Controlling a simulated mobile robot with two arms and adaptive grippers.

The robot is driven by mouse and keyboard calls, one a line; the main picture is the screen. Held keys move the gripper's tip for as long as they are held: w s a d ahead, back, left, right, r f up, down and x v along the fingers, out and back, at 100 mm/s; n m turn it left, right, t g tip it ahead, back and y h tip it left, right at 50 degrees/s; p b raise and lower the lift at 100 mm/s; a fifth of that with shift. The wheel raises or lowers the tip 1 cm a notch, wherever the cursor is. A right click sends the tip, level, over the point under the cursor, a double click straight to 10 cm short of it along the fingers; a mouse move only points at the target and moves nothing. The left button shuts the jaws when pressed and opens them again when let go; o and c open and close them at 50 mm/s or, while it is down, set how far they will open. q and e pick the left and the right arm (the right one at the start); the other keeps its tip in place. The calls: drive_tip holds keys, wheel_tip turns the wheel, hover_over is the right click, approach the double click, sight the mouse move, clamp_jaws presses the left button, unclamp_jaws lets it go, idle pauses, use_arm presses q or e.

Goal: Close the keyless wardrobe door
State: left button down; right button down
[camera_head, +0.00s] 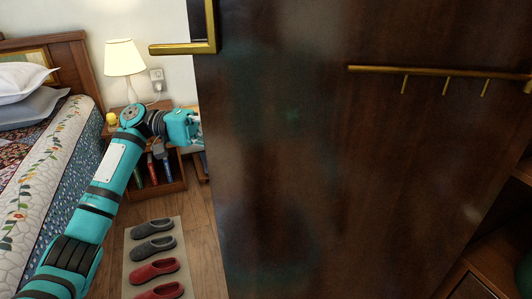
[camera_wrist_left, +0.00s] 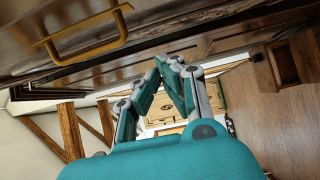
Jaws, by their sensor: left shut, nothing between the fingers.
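The dark brown wardrobe door (camera_head: 300,160) stands open and fills the middle and right of the head view, with a brass rail and small hooks (camera_head: 440,72) on its face. A brass handle (camera_head: 185,48) sits at its upper left edge. My left gripper (camera_head: 198,130) reaches to the door's left edge, and its tips are partly hidden there. In the left wrist view my left gripper (camera_wrist_left: 168,68) is shut and empty, close to a dark glossy wooden panel (camera_wrist_left: 150,20) with a brass handle (camera_wrist_left: 85,42). I cannot tell whether it touches. My right gripper is out of view.
A bed (camera_head: 45,170) stands at the left. A nightstand (camera_head: 165,185) with a lit lamp (camera_head: 124,60) is behind my left arm. A mat (camera_head: 135,235) with slippers lies on the floor before the door. Dark shelving (camera_head: 500,245) shows at lower right.

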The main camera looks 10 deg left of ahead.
sight(267, 150)
use_arm(q)
drive_tip(key=s+d, duration=0.1)
drive_tip(key=d, duration=0.2)
drive_tip(key=s+d, duration=0.1)
drive_tip(key=d, duration=0.2)
drive_tip(key=s+d, duration=0.2)
drive_tip(key=d, duration=0.1)
drive_tip(key=shift+f, duration=0.1)
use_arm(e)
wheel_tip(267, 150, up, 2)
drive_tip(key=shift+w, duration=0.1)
use_arm(q)
drive_tip(key=shift+s, duration=0.1)
